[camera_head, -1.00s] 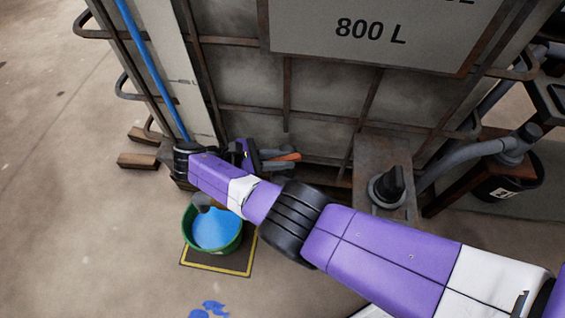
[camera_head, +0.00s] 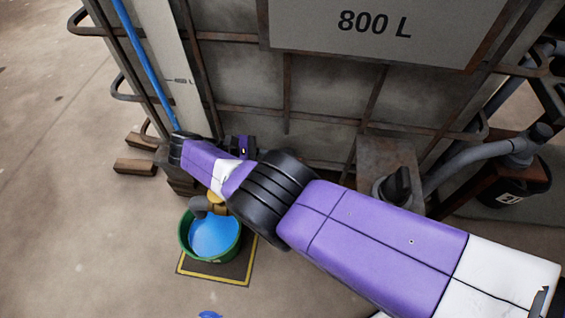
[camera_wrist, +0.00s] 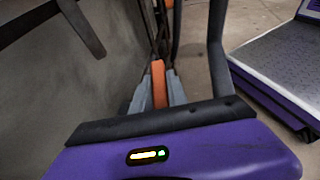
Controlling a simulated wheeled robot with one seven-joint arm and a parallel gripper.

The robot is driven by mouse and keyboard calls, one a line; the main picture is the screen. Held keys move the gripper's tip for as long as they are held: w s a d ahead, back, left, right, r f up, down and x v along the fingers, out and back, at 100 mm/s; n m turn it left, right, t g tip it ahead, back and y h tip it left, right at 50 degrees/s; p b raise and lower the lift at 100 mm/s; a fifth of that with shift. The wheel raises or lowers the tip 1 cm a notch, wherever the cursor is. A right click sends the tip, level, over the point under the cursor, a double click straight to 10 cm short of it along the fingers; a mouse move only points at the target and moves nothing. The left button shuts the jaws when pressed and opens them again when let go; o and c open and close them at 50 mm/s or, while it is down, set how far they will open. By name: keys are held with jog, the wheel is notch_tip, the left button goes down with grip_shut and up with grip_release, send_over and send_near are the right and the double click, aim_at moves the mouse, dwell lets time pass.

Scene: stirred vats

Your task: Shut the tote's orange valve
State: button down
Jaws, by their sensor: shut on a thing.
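The tote (camera_head: 330,95) is a large grey container in a rusty frame, marked 800 L. In the wrist view the orange valve handle (camera_wrist: 158,84) lies between the grey fingers of my gripper (camera_wrist: 157,76), which are shut on it. In the head view my arm hides the handle and fingers; only the purple gripper body (camera_head: 243,147) shows, close to the tote's lower front. A yellow-brown valve part and grey spout (camera_head: 200,204) stick out below my arm, over a green bucket (camera_head: 184,240) of blue liquid. I cannot tell whether liquid is running.
The bucket stands on a dark mat (camera_head: 235,272) with a yellow border. A blue sight tube (camera_head: 148,65) runs down the tote's left edge. Wooden blocks (camera_head: 134,166) lie at lower left. A grey pipe (camera_head: 465,160) and black bucket (camera_head: 520,185) stand right. The left floor is open.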

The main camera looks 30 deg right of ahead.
jog(key=shift+s+d, duration=0.1)
dwell(0.3)
jog(key=c, duration=1.3)
grip_release()
